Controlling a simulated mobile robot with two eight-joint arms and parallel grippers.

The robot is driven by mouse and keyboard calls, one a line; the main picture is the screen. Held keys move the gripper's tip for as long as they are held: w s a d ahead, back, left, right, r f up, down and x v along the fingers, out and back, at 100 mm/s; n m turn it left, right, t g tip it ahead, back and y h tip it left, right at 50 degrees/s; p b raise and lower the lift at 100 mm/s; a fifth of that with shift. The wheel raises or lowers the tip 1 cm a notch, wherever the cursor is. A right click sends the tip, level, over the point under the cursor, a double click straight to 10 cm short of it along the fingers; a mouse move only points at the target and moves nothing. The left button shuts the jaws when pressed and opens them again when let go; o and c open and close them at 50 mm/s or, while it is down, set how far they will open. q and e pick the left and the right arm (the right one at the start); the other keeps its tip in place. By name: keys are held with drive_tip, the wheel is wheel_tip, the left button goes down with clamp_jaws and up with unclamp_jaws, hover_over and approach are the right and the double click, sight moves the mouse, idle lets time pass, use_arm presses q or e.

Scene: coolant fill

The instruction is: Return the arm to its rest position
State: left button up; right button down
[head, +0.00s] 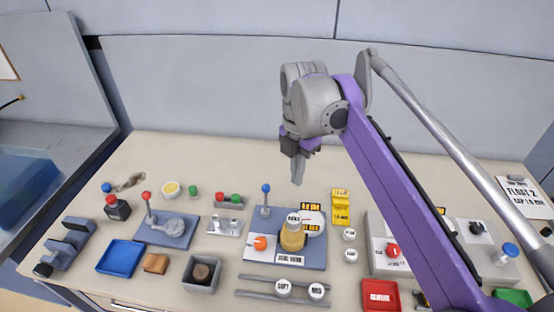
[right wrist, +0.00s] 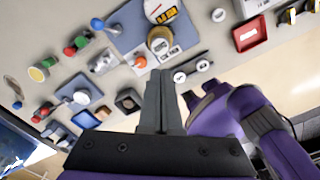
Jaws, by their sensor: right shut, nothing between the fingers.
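My right arm (head: 395,175) comes in from the lower right of the head view, purple and grey, and reaches up over the table. Its gripper (head: 297,178) points down above the blue-grey plate (head: 310,259), apart from everything below it. The fingers are shut with nothing between them. In the right wrist view the gripper (right wrist: 161,78) shows as two dark fingers pressed together, over the table with its many parts. On the plate stands an amber jar (head: 292,238) with a white lid, near a blue-knobbed lever (head: 265,200) and an orange knob (head: 260,243). My left gripper is not in view.
The table (head: 200,155) is crowded along its front. A blue tray (head: 121,258), a dark square box (head: 202,274) and a lever plate (head: 166,230) are at left. A red tray (head: 380,296) and a grey panel (head: 497,270) are at right. The back strip is mostly clear.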

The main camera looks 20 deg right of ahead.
drive_tip(key=s+a+f+m+t, duration=0.2)
drive_tip(key=s+f+m, duration=0.2)
drive_tip(key=f+m, duration=0.2)
drive_tip(key=s+a+f+m+t, duration=0.2)
drive_tip(key=s+f+m, duration=0.3)
drive_tip(key=f+m, duration=0.2)
drive_tip(key=s+a+f+m+t, duration=0.1)
drive_tip(key=s+a+f+m, duration=0.1)
drive_tip(key=s+f+m, duration=0.2)
drive_tip(key=shift+s+a+f+m+t, duration=0.15)
drive_tip(key=shift+f+m, duration=0.35)
drive_tip(key=shift+m, duration=0.4)
drive_tip(key=shift+s+a+f+m+t, duration=0.1)
drive_tip(key=shift+f+m, duration=0.35)
drive_tip(key=shift+m, duration=0.45)
drive_tip(key=shift+s+a+f+m+t, duration=0.15)
drive_tip(key=shift+f+m, duration=0.35)
drive_tip(key=shift+m, duration=0.4)
drive_tip(key=shift+w, duration=0.1)
drive_tip(key=shift+d, duration=0.15)
